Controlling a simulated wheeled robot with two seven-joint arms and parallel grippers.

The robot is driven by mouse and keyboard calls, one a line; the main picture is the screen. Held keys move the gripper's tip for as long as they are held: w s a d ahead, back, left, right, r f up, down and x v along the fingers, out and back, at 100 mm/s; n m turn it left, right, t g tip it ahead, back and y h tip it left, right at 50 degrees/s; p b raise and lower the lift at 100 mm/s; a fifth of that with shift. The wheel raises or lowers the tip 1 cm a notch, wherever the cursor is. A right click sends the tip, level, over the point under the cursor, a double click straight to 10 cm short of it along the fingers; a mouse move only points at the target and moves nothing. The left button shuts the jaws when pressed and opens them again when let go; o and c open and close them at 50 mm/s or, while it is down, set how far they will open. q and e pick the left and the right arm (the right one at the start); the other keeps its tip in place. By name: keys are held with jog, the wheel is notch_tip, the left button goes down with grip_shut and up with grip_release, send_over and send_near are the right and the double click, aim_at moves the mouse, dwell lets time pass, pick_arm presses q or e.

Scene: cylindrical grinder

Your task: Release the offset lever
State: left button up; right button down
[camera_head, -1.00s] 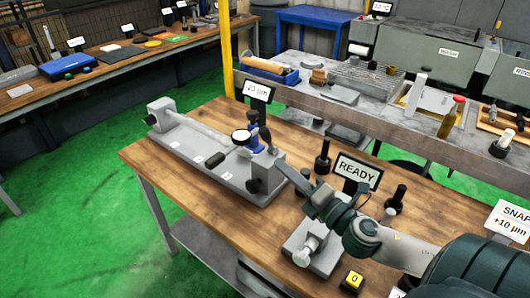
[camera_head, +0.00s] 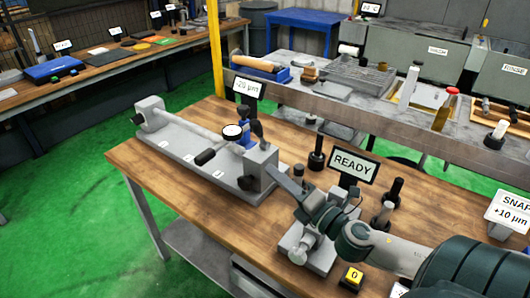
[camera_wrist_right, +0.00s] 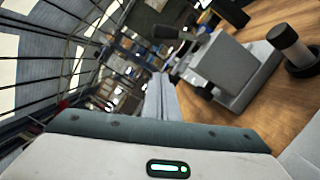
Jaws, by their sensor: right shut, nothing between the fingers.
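A grey fixture (camera_head: 192,165) lies on the wooden bench. A shaft spans it, with a dial gauge (camera_head: 232,131) on a blue holder. A black lever (camera_head: 258,130) stands at the top of its right-hand block (camera_head: 258,166). I cannot tell which is the offset lever. My right gripper (camera_head: 272,170) is shut and empty, its tips close beside the block's right side; contact cannot be told. In the right wrist view its fingers (camera_wrist_right: 160,98) point toward the left of the grey block (camera_wrist_right: 230,70). My left gripper is out of view.
A small screen (camera_head: 248,87) stands behind the fixture. A READY sign (camera_head: 356,166) and black-topped posts (camera_head: 317,150) stand near my right arm. A yellow button (camera_head: 352,276) sits at the front edge. The bench's left front (camera_head: 150,160) is clear.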

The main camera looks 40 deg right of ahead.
aim_at(259, 135)
pick_arm(q)
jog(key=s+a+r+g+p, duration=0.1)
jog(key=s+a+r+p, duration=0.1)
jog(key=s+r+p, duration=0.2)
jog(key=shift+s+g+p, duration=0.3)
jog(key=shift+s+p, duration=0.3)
jog(key=shift+p, duration=0.05)
pick_arm(e)
jog(key=w+d+r, duration=0.2)
jog(key=w, duration=0.9)
jog(key=shift+d+r, duration=0.15)
jog(key=shift+r, duration=0.2)
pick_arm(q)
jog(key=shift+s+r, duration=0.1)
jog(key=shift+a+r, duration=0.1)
pick_arm(e)
jog(key=shift+d+r, duration=0.1)
jog(key=shift+d, duration=0.05)
